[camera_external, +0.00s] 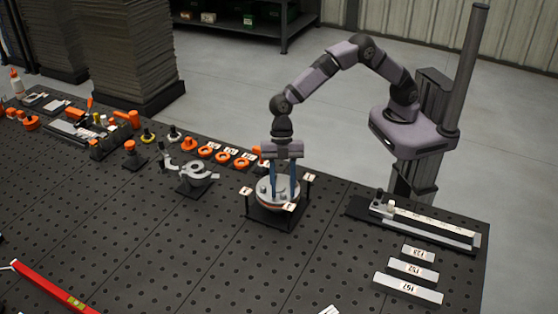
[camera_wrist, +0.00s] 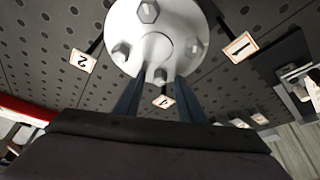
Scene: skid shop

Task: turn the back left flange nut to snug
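The round grey flange (camera_external: 262,196) sits on a dark square stand with a numbered tag at its corners. In the wrist view the flange (camera_wrist: 180,22) shows several hex nuts on its face: one at the top (camera_wrist: 148,12), one at the left (camera_wrist: 121,52), one at the right (camera_wrist: 194,45) and one nearest my gripper (camera_wrist: 160,75). I cannot tell which is the back left one. My gripper (camera_external: 283,196) points down over the flange, its two blue fingers apart. No nut is visibly clamped; whether the tips touch the flange is unclear.
Tags 2 (camera_wrist: 80,60), 1 (camera_wrist: 240,47) and 4 (camera_wrist: 163,101) stand around the flange. Left of it is a grey bracket-like fixture (camera_external: 192,178), with orange parts (camera_external: 223,157) behind. A rail (camera_external: 425,225) and labelled blocks (camera_external: 408,287) lie right. The front bench is mostly clear.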

